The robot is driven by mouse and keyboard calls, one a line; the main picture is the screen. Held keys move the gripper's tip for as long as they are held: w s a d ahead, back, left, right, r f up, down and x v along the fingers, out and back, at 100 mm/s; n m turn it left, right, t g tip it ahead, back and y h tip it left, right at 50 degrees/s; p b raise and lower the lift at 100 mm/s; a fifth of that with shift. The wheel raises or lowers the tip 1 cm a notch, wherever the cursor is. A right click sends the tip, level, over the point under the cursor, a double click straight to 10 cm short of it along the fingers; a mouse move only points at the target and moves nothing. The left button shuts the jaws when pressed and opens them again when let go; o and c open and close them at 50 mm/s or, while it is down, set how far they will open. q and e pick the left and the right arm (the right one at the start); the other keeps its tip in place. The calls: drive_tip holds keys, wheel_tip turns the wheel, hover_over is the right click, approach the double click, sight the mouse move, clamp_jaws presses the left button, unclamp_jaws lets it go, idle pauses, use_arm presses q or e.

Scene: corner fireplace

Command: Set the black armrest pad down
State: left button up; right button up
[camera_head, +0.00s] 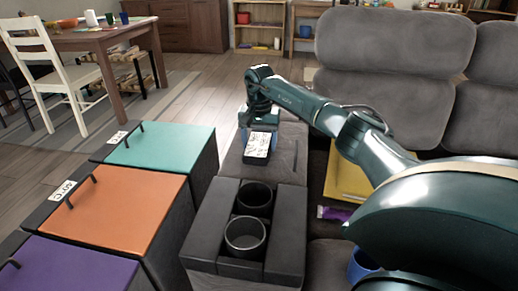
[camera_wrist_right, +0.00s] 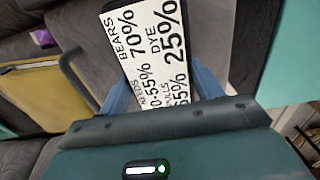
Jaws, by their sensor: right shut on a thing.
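My right gripper (camera_head: 259,132) is over the far part of the grey sofa armrest (camera_head: 288,165), its blue fingers pointing down. It is shut on the black armrest pad (camera_head: 257,147), a small dark block with a white face printed in black. In the right wrist view the pad (camera_wrist_right: 150,45) sits between the blue fingers, with large letters and percentages readable. Whether its underside touches the armrest cannot be told. My left gripper is not in view.
Nearer on the armrest, a dark console (camera_head: 205,225) holds two black cups (camera_head: 245,235). Teal (camera_head: 160,147), orange (camera_head: 125,205) and purple (camera_head: 75,265) lidded boxes stand left. A yellow item (camera_head: 346,178) and purple packet (camera_head: 333,213) lie on the sofa.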

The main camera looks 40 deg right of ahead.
wheel_tip(320, 180, down, 2)
drive_tip(key=shift+f, duration=0.1)
drive_tip(key=o, duration=1)
